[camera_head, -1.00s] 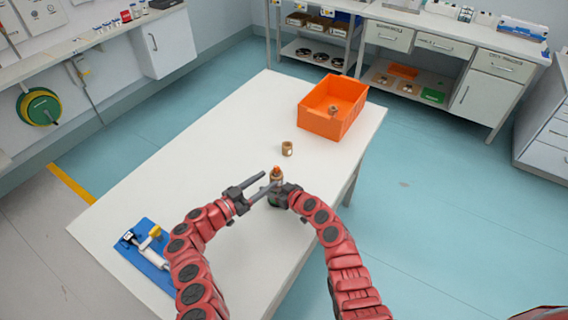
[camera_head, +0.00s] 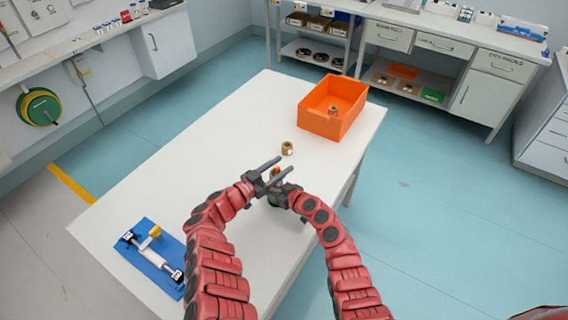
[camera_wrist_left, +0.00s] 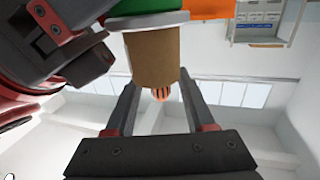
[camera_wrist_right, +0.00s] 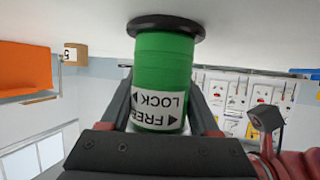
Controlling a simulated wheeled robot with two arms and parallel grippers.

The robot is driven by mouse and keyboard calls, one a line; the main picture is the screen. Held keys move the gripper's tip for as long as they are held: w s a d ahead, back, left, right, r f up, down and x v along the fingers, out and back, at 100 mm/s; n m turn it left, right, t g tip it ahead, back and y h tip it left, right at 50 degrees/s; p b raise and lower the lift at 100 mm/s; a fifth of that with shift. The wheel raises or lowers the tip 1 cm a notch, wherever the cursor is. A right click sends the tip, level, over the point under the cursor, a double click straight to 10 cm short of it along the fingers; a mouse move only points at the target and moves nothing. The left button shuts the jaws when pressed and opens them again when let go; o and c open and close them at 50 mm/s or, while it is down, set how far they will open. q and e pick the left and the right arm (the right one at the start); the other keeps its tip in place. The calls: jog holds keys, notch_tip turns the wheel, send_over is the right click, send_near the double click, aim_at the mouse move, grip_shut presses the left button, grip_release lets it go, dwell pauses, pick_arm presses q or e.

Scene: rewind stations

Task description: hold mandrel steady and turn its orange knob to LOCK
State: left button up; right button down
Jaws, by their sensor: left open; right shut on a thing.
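The mandrel stands upright on the table. The right wrist view shows its green body (camera_wrist_right: 163,68), black base (camera_wrist_right: 165,25) and white label (camera_wrist_right: 158,108) reading LOCK and FREE with arrows. The left wrist view shows a brown cardboard core (camera_wrist_left: 152,58) around it and its striped orange knob (camera_wrist_left: 162,93) at the tip. My right gripper (camera_head: 279,190) is shut on the green body. My left gripper (camera_head: 284,164) is open, with one finger on each side of the knob and the core's end, apparently not touching. In the head view my left fingers partly hide the mandrel.
A loose brown core (camera_head: 287,148) stands on the white table (camera_head: 200,170) just beyond the grippers. An orange bin (camera_head: 322,124) with a core inside is at the far right. A blue fixture (camera_head: 150,262) with a white roller lies at the near left.

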pick_arm(q)
jog(key=shift+x, duration=0.95)
grip_shut()
